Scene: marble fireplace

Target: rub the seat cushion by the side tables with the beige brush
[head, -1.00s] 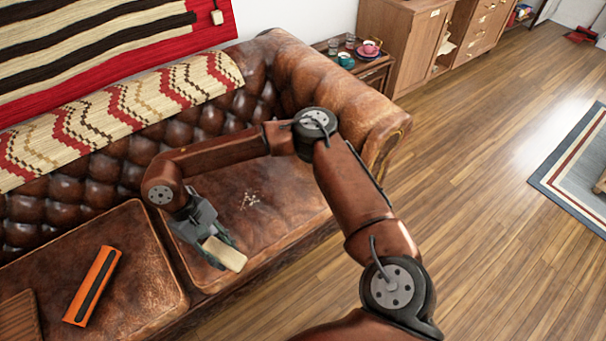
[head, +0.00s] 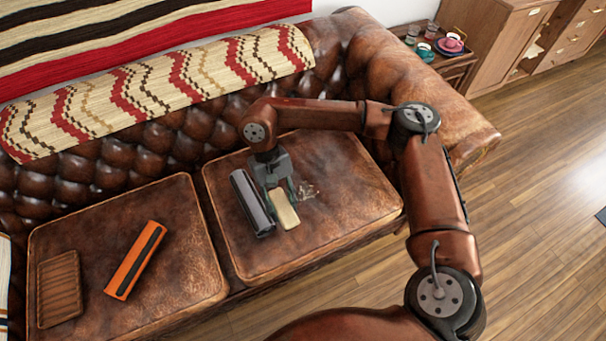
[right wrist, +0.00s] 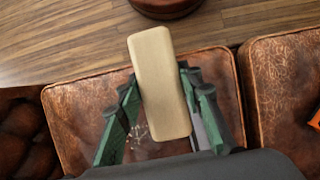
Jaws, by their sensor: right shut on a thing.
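My right gripper (head: 279,188) is shut on the beige brush (head: 284,210), a small pale block. It is over the right seat cushion (head: 355,185), the one nearest the side table. The brush is just left of a patch of whitish specks (head: 308,192) on the cushion; whether it touches the leather I cannot tell. In the right wrist view the brush (right wrist: 160,80) sits between the green fingers, with the specks (right wrist: 140,132) beside it on the cushion (right wrist: 80,110). My left gripper is not in view.
A dark grey bar-shaped object (head: 252,203) lies on the same cushion, close left of the brush. An orange-and-black object (head: 136,260) and a brown ribbed tray (head: 58,290) lie on the left cushion. The tufted backrest (head: 120,160) rises behind. Cups stand on the side table (head: 455,68).

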